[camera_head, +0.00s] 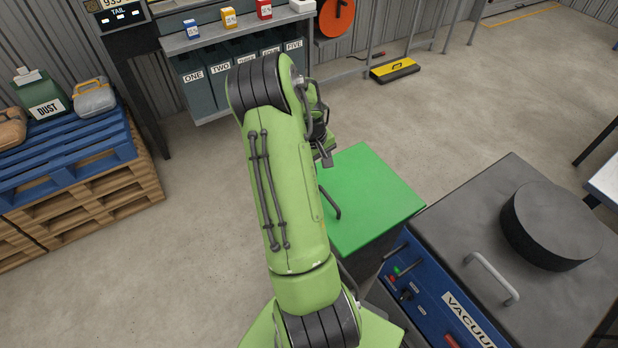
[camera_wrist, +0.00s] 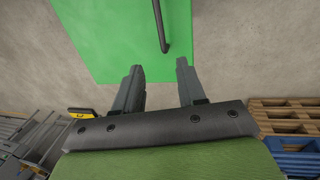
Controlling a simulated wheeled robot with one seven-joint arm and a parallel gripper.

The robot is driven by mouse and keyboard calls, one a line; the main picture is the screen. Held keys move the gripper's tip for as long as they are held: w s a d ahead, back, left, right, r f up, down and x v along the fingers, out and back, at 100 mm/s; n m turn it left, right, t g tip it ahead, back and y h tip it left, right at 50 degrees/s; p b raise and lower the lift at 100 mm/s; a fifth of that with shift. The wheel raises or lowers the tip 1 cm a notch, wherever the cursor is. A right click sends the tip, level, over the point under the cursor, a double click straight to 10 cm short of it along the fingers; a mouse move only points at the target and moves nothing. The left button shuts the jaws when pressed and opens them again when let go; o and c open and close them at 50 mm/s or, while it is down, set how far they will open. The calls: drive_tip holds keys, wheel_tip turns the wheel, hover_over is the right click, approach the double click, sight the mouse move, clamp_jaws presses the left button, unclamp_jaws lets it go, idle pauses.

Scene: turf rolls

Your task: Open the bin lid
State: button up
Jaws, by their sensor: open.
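A box-shaped bin with a flat bright green lid (camera_head: 375,195) stands right of my arm in the head view. The lid lies flat and looks closed. A dark bar handle (camera_head: 331,204) is on the lid near its left edge, partly beside my arm. In the wrist view the green lid (camera_wrist: 110,40) fills the upper middle, with the handle (camera_wrist: 161,30) crossing its top part. My gripper (camera_wrist: 160,72) is open and empty, its two fingers apart and pointing toward the lid. The handle's end lies just beyond the gap between the fingertips, not between them. In the head view my gripper (camera_head: 325,158) shows at the lid's far-left corner.
A blue vacuum unit (camera_head: 440,300) with a dark top, a metal handle and a black round disc (camera_head: 552,226) stands close right of the bin. Pallets (camera_head: 75,165) with containers are at left. A shelf with numbered bins (camera_head: 240,60) is behind.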

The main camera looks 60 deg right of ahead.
sight(327, 195)
drive_tip(key=f+b, duration=0.1)
drive_tip(key=f, duration=0.4)
drive_tip(key=s+d+f+b, duration=0.1)
drive_tip(key=f, duration=0.4)
drive_tip(key=d+f+b, duration=0.1)
drive_tip(key=f, duration=0.4)
drive_tip(key=shift+s+d+f, duration=0.2)
drive_tip(key=shift+s, duration=0.1)
drive_tip(key=shift+c, duration=0.3)
clamp_jaws()
drive_tip(key=shift+r, duration=0.1)
